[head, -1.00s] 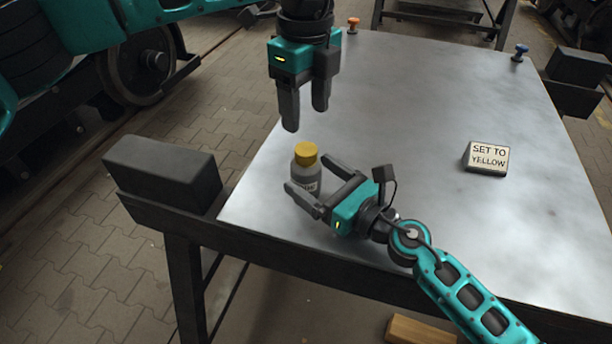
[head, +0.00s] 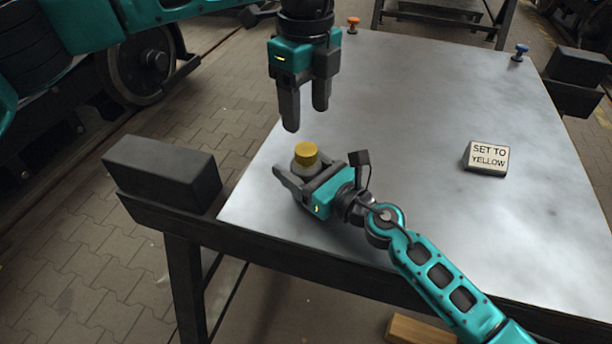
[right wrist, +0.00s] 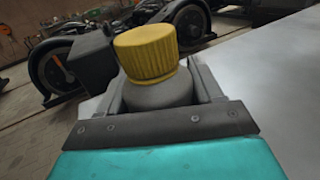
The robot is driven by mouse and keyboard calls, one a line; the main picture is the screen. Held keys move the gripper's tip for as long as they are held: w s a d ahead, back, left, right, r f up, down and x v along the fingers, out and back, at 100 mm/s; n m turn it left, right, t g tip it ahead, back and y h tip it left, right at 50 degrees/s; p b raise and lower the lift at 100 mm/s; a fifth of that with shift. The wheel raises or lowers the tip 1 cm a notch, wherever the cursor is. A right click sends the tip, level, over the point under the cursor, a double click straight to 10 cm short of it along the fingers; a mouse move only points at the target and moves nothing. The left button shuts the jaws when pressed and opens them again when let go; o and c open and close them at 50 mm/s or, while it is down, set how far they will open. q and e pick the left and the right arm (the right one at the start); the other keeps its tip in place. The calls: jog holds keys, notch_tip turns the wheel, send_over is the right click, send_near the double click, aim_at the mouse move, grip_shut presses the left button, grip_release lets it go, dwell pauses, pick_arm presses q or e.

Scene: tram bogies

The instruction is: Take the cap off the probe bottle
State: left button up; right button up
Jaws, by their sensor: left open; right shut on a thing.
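The probe bottle (head: 299,171) stands upright on the metal table (head: 400,130), near its left front corner. Its yellow cap (head: 306,154) is on top; cap and grey shoulder also show large in the right wrist view (right wrist: 147,54). My right gripper (head: 292,176) is shut on the bottle's body, below the cap, with a finger on each side. The gripper hides most of the body. My left gripper (head: 305,118) is open and empty, pointing down above the cap, with a gap between its fingertips and the cap.
A sign block reading "SET TO YELLOW" (head: 487,158) lies on the table to the right. An orange knob (head: 353,24) and a blue knob (head: 520,52) are at the far corners. A dark block (head: 163,175) sits beyond the left edge. The table's middle is clear.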

aim_at(306, 149)
grip_shut()
pick_arm(q)
jog(key=m, duration=0.5)
jog(key=shift+m, duration=0.4)
jog(key=m, duration=0.5)
jog(key=shift+m, duration=0.3)
jog(key=m, duration=0.5)
jog(key=shift+m, duration=0.3)
jog(key=m, duration=0.5)
jog(key=shift+m, duration=0.3)
jog(key=m, duration=0.5)
jog(key=shift+m, duration=0.3)
jog(key=m, duration=0.5)
jog(key=shift+m, duration=0.3)
jog(key=m, duration=1.1)
jog(key=shift+f, duration=0.2)
notch_tip(306, 149, down, 8)
jog(key=shift+r, duration=0.2)
